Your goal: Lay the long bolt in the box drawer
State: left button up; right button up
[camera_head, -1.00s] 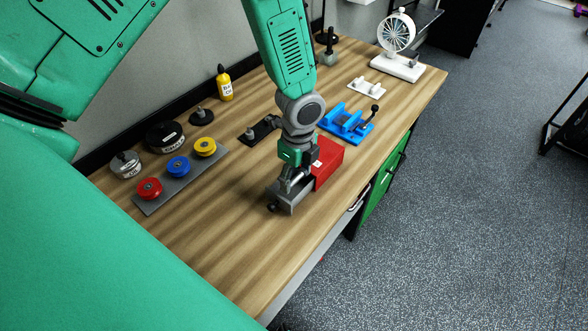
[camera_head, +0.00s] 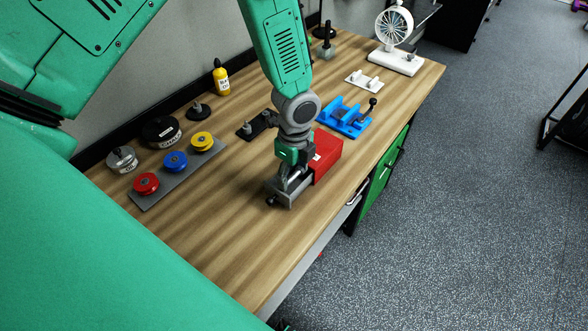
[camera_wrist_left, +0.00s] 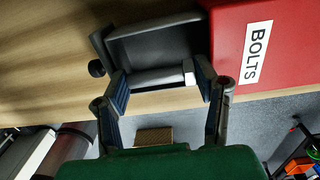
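The red box (camera_head: 327,152) marked BOLTS stands on the workbench, and its grey drawer (camera_head: 292,197) is pulled out toward the front left. The box (camera_wrist_left: 262,45) and dark drawer (camera_wrist_left: 155,45) also show in the left wrist view. My left gripper (camera_head: 288,182) points down at the drawer. In the left wrist view its fingers (camera_wrist_left: 162,88) are spread wide over the drawer's near side. A grey cylinder with a pale end, apparently the long bolt (camera_wrist_left: 158,78), lies between them; finger contact is unclear. My right gripper is not in view.
A blue vise-like fixture (camera_head: 336,115) stands behind the box. A grey strip with red, blue and yellow spools (camera_head: 175,162) lies to the left. A white fan (camera_head: 394,30) is at the far end. The bench front left is clear.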

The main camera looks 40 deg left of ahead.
pick_arm(q)
jog(key=o, duration=0.4)
jog(key=shift+a, duration=0.15)
jog(key=shift+a+f, duration=0.2)
jog(key=shift+a, duration=0.65)
jog(key=shift+d+r, duration=0.15)
jog(key=shift+d, duration=0.7)
jog(key=c, duration=0.4)
jog(key=shift+o, duration=0.2)
jog(key=shift+a, duration=0.6)
jog(key=shift+a+r+p, duration=0.1)
jog(key=shift+r+p, duration=0.5)
jog(key=shift+p, duration=0.05)
jog(key=shift+d+r+p, duration=0.3)
jog(key=shift+r+p, duration=0.35)
jog(key=shift+r, duration=0.1)
jog(key=shift+d+r+p, duration=0.15)
jog(key=shift+r, duration=0.35)
jog(key=shift+d+r+p, duration=0.15)
jog(key=shift+r, duration=0.65)
jog(key=r, duration=0.1)
jog(key=a+r, duration=0.1)
jog(key=shift+r, duration=0.3)
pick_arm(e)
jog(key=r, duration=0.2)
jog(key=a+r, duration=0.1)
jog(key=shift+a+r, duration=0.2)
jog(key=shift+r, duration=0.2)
